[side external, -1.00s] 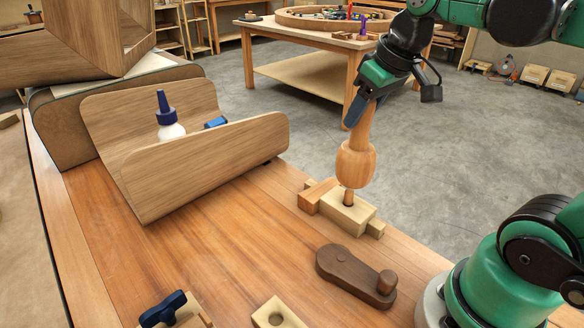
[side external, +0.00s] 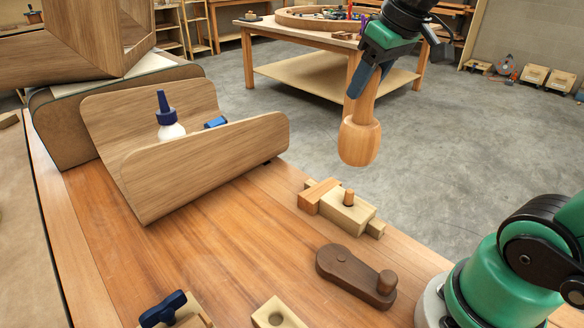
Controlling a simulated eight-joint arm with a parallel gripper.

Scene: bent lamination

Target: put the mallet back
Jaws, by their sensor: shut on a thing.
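The wooden mallet (side external: 359,140) has a thick turned head, and it hangs head-down from my gripper (side external: 360,88). My gripper is shut on the upper, handle part of the mallet. The mallet is in the air above and slightly right of a pale wooden block (side external: 338,214) on the bench. A reddish-brown wood piece (side external: 318,195) lies against the block's left side.
A dark wooden crank-shaped piece (side external: 350,273) lies on the bench (side external: 230,230) in front. A pale block with a hole (side external: 275,315) and a blue-knobbed clamp (side external: 165,309) are at the near edge. A curved wooden form (side external: 205,165) holds a glue bottle (side external: 169,122) at left.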

